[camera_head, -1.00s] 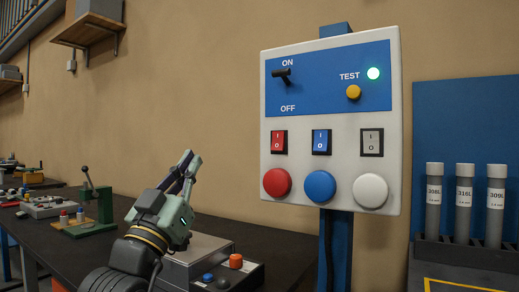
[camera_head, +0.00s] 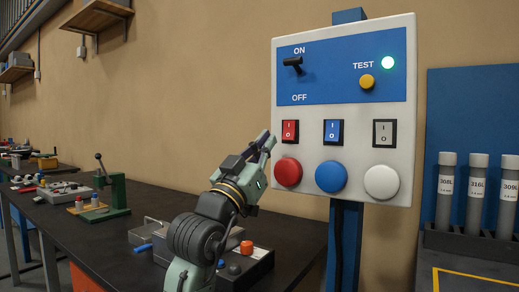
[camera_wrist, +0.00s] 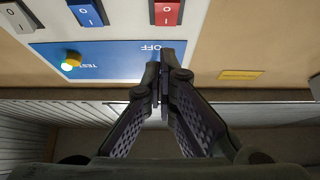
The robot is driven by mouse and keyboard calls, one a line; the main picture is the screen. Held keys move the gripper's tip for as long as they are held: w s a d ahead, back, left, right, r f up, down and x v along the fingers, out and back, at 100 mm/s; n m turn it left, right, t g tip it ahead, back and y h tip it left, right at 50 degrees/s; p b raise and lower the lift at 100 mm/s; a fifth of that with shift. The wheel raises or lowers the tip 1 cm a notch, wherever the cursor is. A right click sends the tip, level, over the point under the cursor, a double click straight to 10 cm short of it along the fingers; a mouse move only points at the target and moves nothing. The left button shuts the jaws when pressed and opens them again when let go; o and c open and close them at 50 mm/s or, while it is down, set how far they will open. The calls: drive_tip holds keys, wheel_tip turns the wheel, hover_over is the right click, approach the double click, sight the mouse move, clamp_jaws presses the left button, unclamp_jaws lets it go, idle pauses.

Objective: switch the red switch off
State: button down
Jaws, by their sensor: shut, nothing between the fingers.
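The red switch (camera_head: 290,132) is a rocker in a black frame on the white panel (camera_head: 410,150), marked I above and O below. Which half is pressed in I cannot tell. My gripper (camera_head: 268,140) is shut and empty, its fingertips just left of the red switch in the head view. In the wrist view the panel appears upside down. There the red switch (camera_wrist: 166,12) is at the top edge, and the fingertips (camera_wrist: 164,52) appear below it over the blue plate, not visibly touching.
Beside the red switch are a blue rocker (camera_head: 334,132) and a grey rocker (camera_head: 384,133). Below are red (camera_head: 288,172), blue (camera_head: 331,177) and white (camera_head: 381,182) buttons. A black lever (camera_head: 293,63) and lit green lamp (camera_head: 388,63) are above. Grey tubes (camera_head: 476,190) stand right.

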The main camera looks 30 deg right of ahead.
sight(291, 131)
drive_tip(key=w+d, duration=0.1)
drive_tip(key=d, duration=0.1)
drive_tip(key=d+r+p, duration=0.1)
drive_tip(key=d, duration=0.1)
drive_tip(key=w+d+p, duration=0.1)
drive_tip(key=d, duration=0.1)
drive_tip(key=shift+w+r, duration=0.3)
drive_tip(key=shift+r, duration=0.05)
drive_tip(key=shift+w+d+f, duration=0.1)
drive_tip(key=shift+d+f, duration=0.05)
drive_tip(key=shift+d, duration=0.2)
drive_tip(key=shift+w+d+f, duration=0.15)
drive_tip(key=shift+d+f, duration=0.15)
drive_tip(key=shift+d, duration=0.2)
drive_tip(key=shift+f, duration=0.1)
